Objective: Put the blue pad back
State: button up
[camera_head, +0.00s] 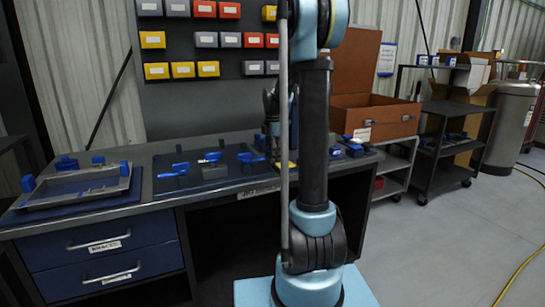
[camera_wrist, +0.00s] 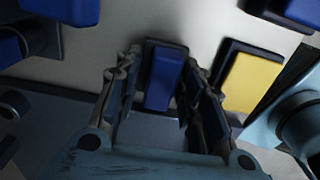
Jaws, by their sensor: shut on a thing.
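The blue pad (camera_wrist: 162,80), with a dark edge around it, sits between the two fingers of my gripper (camera_wrist: 163,88) in the wrist view. The fingers are shut on it. A yellow pad (camera_wrist: 254,80) in a dark surround lies just right of the gripper over a pale surface. In the head view my gripper (camera_head: 272,105) is above the bench and partly hidden behind my arm; the held pad cannot be made out there. I cannot tell whether the pad touches the surface beneath it.
The dark bench (camera_head: 228,142) bears a mat with several blue-handled tools (camera_head: 209,157) and, at left, a metal tray (camera_head: 75,186) with blue blocks. Colored bins hang behind. A brown chest (camera_head: 375,115) stands at right. Other blue parts (camera_wrist: 65,8) are close to the gripper.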

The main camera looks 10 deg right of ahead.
jog(key=shift+f, duration=0.4)
jog(key=shift+s+f, duration=0.1)
jog(key=shift+s, duration=0.1)
jog(key=o, duration=1.1)
jog(key=shift+c, duration=0.2)
jog(key=shift+o, duration=0.2)
jog(key=shift+w+f, duration=0.15)
jog(key=shift+f, duration=0.05)
jog(key=shift+r, duration=0.1)
jog(key=shift+r, duration=0.1)
